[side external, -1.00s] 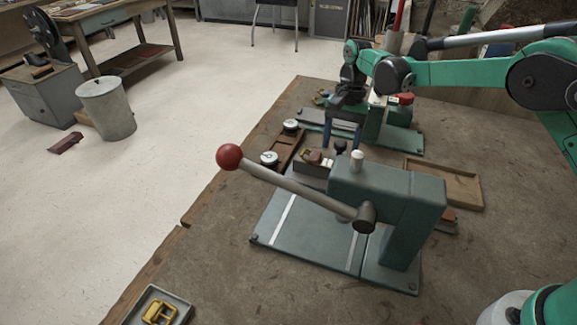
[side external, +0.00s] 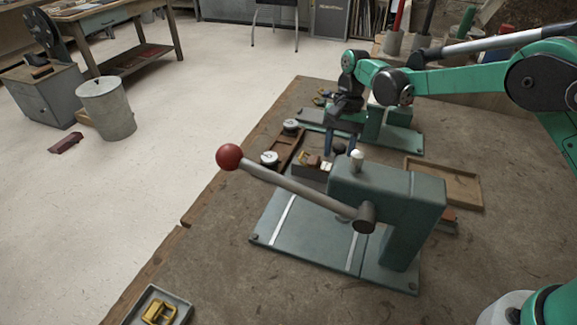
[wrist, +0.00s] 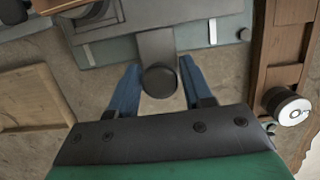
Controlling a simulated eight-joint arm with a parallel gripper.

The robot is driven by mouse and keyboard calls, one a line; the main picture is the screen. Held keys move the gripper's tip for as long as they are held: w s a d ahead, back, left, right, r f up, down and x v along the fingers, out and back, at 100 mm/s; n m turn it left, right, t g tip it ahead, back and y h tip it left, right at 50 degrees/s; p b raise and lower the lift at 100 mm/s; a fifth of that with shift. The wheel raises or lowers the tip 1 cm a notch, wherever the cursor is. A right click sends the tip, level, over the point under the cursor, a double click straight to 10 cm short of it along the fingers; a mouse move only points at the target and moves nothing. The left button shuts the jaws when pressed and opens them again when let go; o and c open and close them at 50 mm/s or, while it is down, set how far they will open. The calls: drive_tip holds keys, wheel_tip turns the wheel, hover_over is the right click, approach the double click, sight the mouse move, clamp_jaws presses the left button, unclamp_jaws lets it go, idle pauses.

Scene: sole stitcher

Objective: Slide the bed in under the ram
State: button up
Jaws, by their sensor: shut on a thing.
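The near green press (side external: 388,195) stands on a flat base with pale stripes, its red-balled lever (side external: 229,157) raised to the left. The bed (wrist: 157,45) shows in the wrist view as a grey tongue over the base (wrist: 110,48), ending in a dark round knob (wrist: 160,80). My gripper (wrist: 160,88) has its blue fingers on either side of this knob and is shut on it. The ram's lower end is not visible.
A second green press (side external: 372,125) stands behind my gripper. An empty brown tray (side external: 470,190) lies right. A tray with a yellow buckle (side external: 160,310) is in front.

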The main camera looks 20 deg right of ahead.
sight(325, 185)
drive_tip(key=shift+s+a, duration=1.1)
drive_tip(key=shift+s+a, duration=1.4)
drive_tip(key=shift+s+a, duration=1.4)
drive_tip(key=shift+a, duration=0.05)
drive_tip(key=o, duration=0.7)
drive_tip(key=shift+o, duration=0.2)
wheel_tip(325, 185, up, 6)
drive_tip(key=shift+r, duration=0.25)
drive_tip(key=shift+d, duration=0.1)
